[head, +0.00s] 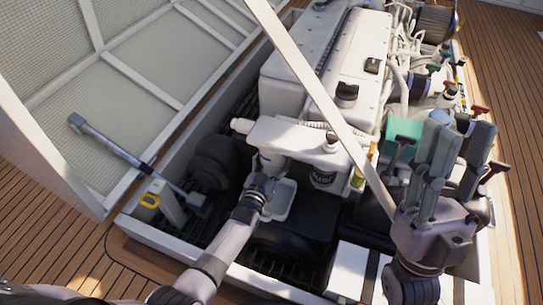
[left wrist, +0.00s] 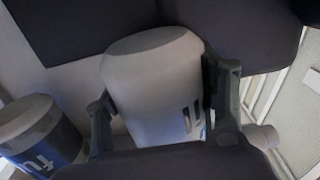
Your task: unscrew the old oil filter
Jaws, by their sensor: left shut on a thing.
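The old oil filter (head: 270,160) is a white cylinder with a little blue on it, hanging under the engine's near end. In the left wrist view the filter (left wrist: 155,85) stands between my two fingers, one on each side. My left gripper (head: 262,182) is shut on it; the fingers hide part of its sides. A white drip tray (head: 281,203) lies beneath. My right gripper (head: 456,150) is raised at the right, fingers apart and empty, away from the filter.
A second filter marked "fu..." (left wrist: 40,135) is close beside the held one; it also shows in the head view (head: 322,178). A pale strut (head: 325,95) crosses in front of the engine (head: 300,80). The open hatch lid (head: 130,75) stands at the left.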

